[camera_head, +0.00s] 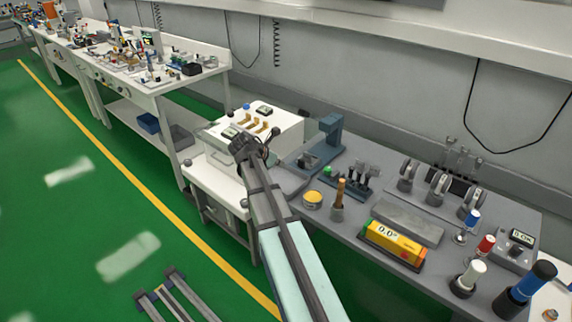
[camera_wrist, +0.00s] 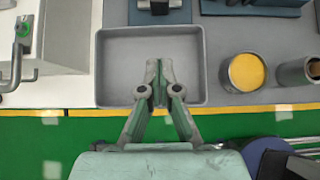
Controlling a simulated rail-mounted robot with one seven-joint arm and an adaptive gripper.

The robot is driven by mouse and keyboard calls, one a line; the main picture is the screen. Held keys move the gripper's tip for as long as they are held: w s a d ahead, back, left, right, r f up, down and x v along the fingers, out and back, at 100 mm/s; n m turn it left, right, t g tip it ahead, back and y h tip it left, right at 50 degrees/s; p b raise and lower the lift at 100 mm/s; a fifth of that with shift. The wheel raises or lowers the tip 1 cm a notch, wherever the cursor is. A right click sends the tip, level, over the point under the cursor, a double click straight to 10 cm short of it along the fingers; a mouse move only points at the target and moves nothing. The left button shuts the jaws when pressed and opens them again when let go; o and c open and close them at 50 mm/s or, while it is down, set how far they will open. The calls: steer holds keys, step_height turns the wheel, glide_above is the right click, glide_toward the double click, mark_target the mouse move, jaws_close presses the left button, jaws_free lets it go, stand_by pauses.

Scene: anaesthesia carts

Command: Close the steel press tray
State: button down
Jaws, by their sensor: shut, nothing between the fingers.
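The steel press tray (camera_wrist: 115,60) is a shallow, grey, open rectangular tray in the middle of the wrist view. Its back edge lies at the blue press (camera_wrist: 160,12), and its front rim is near the bench's front edge. It looks empty. My gripper (camera_wrist: 161,68) is shut with nothing in it. Its fingertips appear over the tray's floor, and the fingers cross the front rim in the picture; I cannot tell whether they touch. In the head view the blue press (camera_head: 328,140) stands behind my arm, and the tray (camera_head: 287,182) is partly hidden by it.
A yellow-topped round tin (camera_wrist: 246,72) and a grey cup (camera_wrist: 296,72) stand right of the tray. A white machine (camera_head: 285,122) with orange levers stands to the left.

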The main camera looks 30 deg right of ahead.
mark_target(300, 165)
steer(key=p+x, duration=0.1)
steer(key=x, duration=0.8)
steer(key=shift+d, duration=0.1)
steer(key=d, duration=0.1)
steer(key=w+d+p, duration=0.1)
steer(key=d, duration=0.1)
steer(key=shift+f, duration=0.1)
steer(key=shift+d, duration=0.45)
steer(key=shift+w, duration=0.1)
